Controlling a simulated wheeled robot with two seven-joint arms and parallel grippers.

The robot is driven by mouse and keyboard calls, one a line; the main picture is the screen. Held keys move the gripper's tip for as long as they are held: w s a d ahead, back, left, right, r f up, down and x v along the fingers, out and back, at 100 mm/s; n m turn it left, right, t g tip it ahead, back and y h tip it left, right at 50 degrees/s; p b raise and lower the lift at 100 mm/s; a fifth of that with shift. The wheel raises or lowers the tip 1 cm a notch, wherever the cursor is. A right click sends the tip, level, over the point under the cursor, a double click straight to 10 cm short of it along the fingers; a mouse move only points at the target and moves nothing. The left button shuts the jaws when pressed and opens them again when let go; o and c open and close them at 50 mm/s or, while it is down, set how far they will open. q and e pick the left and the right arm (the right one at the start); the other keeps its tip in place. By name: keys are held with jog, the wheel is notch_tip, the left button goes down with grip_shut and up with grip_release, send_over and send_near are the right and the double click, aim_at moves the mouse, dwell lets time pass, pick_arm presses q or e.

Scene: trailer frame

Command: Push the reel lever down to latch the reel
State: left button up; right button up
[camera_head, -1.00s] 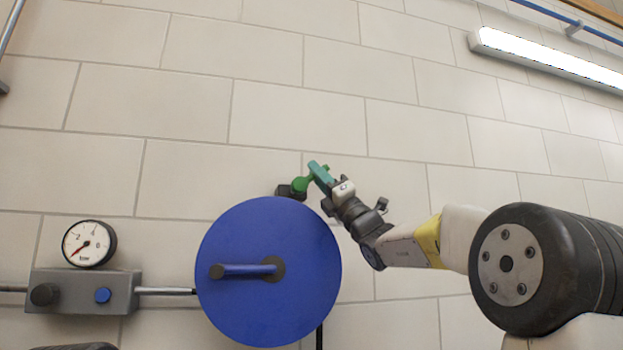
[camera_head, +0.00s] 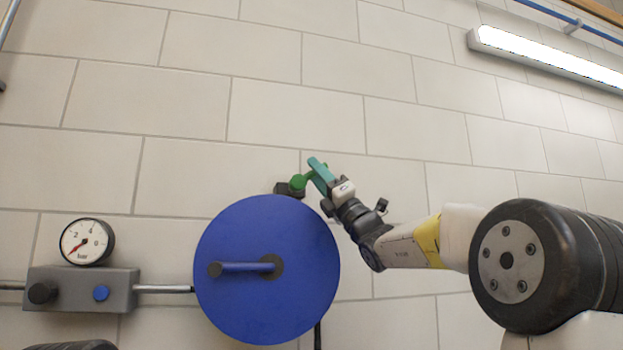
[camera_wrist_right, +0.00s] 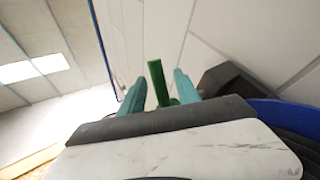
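The blue reel (camera_head: 300,240) is a round disc with a crank handle, on the tiled wall low in the head view. The green lever (camera_head: 298,183) sits by a dark block (camera_head: 284,189) at the reel's upper edge and slants up to the right. My right gripper (camera_head: 317,164) has teal fingers and is at the lever's upper end. In the right wrist view the lever (camera_wrist_right: 158,82) stands between the two spread fingers (camera_wrist_right: 160,84), with a gap showing on each side. Whether a finger touches it, I cannot tell. My left gripper is not in view.
Left of the reel, a grey box (camera_head: 80,291) with knobs carries a round gauge (camera_head: 87,242), and a pipe (camera_head: 163,289) runs from it toward the reel. A lamp (camera_head: 545,58) is at the upper right. The wall above the reel is clear.

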jog(key=v, duration=0.7)
jog(key=shift+f, duration=0.1)
